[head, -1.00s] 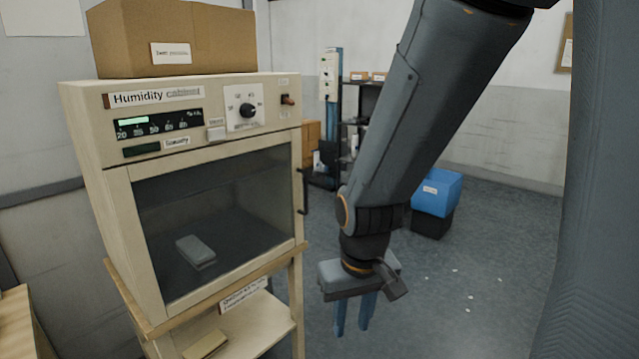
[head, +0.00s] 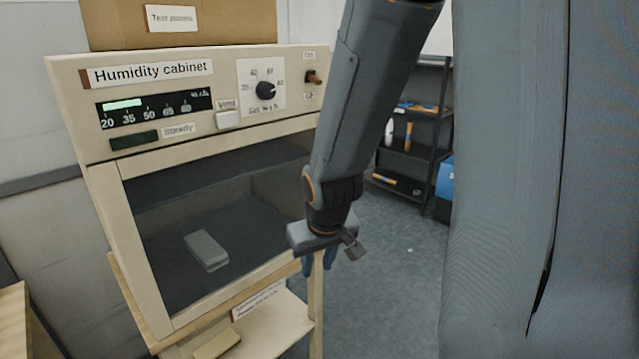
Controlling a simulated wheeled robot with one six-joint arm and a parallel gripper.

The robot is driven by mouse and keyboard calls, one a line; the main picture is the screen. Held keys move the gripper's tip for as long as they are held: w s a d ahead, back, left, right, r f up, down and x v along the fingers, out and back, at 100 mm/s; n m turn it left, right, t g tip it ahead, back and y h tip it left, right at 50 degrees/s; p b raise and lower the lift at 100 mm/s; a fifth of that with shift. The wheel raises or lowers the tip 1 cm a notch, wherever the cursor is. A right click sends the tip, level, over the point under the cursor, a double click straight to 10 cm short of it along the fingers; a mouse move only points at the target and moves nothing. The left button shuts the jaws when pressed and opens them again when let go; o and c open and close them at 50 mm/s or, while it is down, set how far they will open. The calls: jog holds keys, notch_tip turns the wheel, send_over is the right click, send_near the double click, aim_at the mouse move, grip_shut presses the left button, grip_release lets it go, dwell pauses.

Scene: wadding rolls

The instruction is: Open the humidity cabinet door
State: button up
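The humidity cabinet (head: 75,100) is a cream box on a wooden stand at the left. Its door (head: 105,205), a cream frame around a dark glass pane, looks shut. Through the pane I see a small grey block (head: 207,250) lying inside. My gripper (head: 319,264) points down in front of the door's lower right corner, with my arm covering the door's right edge. The door handle is hidden behind my arm. The two blue fingers are partly hidden and appear apart, with nothing seen between them. Whether they touch the cabinet cannot be told.
A cardboard box (head: 230,22) sits on top of the cabinet. The control panel has a dial (head: 266,91), a switch (head: 312,77) and a vent button (head: 228,119). A black shelf (head: 410,145) and a blue bin (head: 444,185) stand behind. Open floor lies right of the stand.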

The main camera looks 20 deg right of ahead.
jog(key=w+d+t+b, duration=0.2)
jog(key=w+d+t, duration=0.5)
jog(key=w+d, duration=0.6)
jog(key=w+d+r+n+t+y+b, duration=0.25)
jog(key=w+d+r+t, duration=0.2)
jog(key=t, duration=0.25)
jog(key=shift+m+y, duration=0.35)
jog(key=w, duration=0.2)
jog(key=w+a+p, duration=0.1)
jog(key=w, duration=0.2)
jog(key=w+p, duration=0.1)
jog(key=w, duration=0.1)
jog(key=shift+w+a+r, duration=0.1)
jog(key=shift+w+a, duration=0.1)
jog(key=shift+w, duration=0.15)
grip_shut()
